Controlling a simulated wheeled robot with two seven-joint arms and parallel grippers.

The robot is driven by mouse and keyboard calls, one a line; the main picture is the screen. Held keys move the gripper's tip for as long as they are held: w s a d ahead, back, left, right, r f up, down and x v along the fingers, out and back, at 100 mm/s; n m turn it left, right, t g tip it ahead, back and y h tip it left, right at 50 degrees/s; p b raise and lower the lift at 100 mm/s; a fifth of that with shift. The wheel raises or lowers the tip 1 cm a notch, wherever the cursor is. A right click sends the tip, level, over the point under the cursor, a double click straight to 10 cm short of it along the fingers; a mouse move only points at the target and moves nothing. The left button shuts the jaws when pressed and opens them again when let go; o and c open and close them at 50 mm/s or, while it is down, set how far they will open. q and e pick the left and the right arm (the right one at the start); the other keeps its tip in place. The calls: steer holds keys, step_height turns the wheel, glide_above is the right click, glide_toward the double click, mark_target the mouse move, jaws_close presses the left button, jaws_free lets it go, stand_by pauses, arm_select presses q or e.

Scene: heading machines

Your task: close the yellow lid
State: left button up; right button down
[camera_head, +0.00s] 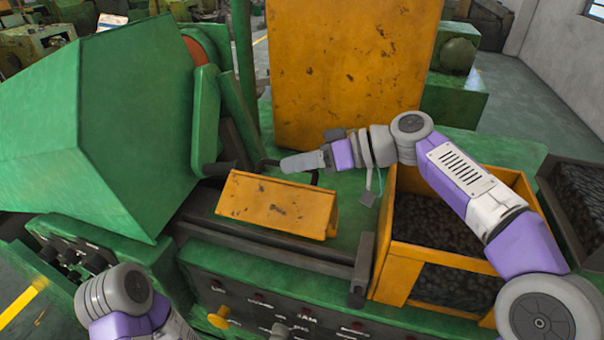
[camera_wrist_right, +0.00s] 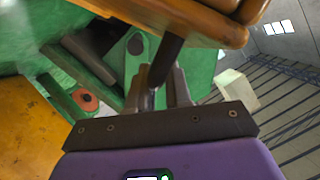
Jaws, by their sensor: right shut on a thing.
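A small worn yellow lid (camera_head: 275,203), sloped with a folded right end, sits on the green machine bed in the middle of the head view. A thin dark handle (camera_head: 316,178) shows at its back edge. My right gripper (camera_head: 288,163) reaches in from the right, just behind the lid. In the right wrist view my gripper (camera_wrist_right: 162,82) is shut on a dark bar that runs up to a yellow part (camera_wrist_right: 205,22), which looks like the lid; the exact contact is partly hidden. My left arm shows at the lower left, but its gripper does not show.
A large upright yellow panel (camera_head: 350,70) stands behind. A big green hood (camera_head: 110,120) stands at the left. A yellow bin (camera_head: 400,278) with dark small parts lies under my right arm. A control panel with knobs runs along the front.

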steer(key=shift+s+a+f+n+t+b, duration=0.1)
steer(key=shift+s+a+n+t+b, duration=0.15)
steer(key=shift+s+b, duration=0.35)
steer(key=shift+s+a+f+n+t+b, duration=0.1)
steer(key=shift+s+n+b, duration=0.2)
steer(key=shift+b, duration=0.55)
steer(key=c, duration=1.1)
jaws_free()
